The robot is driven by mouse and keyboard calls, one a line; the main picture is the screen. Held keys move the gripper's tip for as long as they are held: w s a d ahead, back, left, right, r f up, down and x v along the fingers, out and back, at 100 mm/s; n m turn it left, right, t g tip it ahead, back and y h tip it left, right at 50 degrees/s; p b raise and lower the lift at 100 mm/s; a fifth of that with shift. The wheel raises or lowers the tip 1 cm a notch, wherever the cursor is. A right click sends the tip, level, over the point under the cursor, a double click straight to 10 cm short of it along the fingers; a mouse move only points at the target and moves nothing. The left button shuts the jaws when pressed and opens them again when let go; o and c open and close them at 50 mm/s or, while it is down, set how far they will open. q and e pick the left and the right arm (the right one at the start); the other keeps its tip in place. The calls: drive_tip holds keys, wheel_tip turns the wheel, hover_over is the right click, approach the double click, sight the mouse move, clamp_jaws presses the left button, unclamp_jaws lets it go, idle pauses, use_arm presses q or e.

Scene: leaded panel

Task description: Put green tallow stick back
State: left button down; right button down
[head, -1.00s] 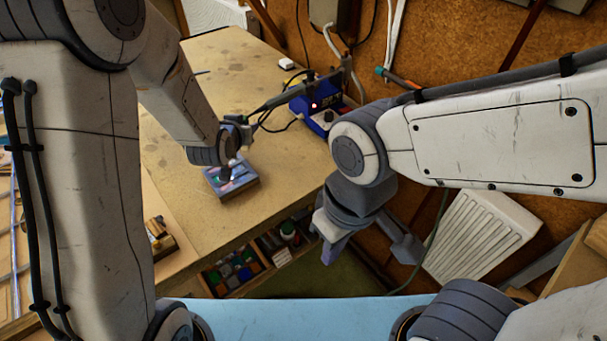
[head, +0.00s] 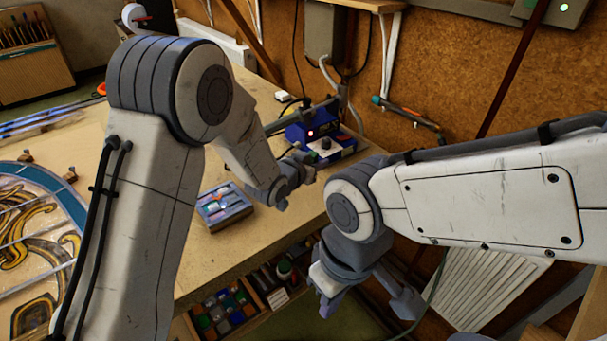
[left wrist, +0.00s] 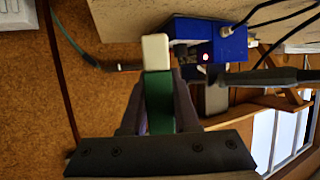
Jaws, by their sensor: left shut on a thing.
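The green tallow stick (left wrist: 160,103) has a pale whitish end (left wrist: 155,51) and is gripped in the left wrist view. My left gripper (left wrist: 160,88) is shut on it, a finger on either side. In the head view my left gripper (head: 302,163) is over the bench's right part, near the blue soldering station; the stick cannot be made out there. A small grey-blue box with coloured pieces in it (head: 225,215) sits on the bench left of that gripper. My right gripper (head: 362,297) is open and empty, off the bench's front right edge.
The blue soldering station (head: 312,133) stands at the bench's back right and also shows in the left wrist view (left wrist: 225,44). A leaded panel (head: 35,230) lies at the left. An open drawer (head: 235,312) with coloured pieces is below the bench edge. The bench around the small box is clear.

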use_arm(q)
drive_tip(key=w+a+f, duration=0.2)
drive_tip(key=a, duration=0.1)
wheel_tip(320, 180, down, 4)
drive_tip(key=shift+a+r+p, duration=0.1)
drive_tip(key=shift+p, duration=0.55)
drive_tip(key=shift+f, duration=0.2)
drive_tip(key=shift+f, duration=0.25)
drive_tip(key=c, duration=0.7)
unclamp_jaws()
drive_tip(key=shift+o, duration=0.2)
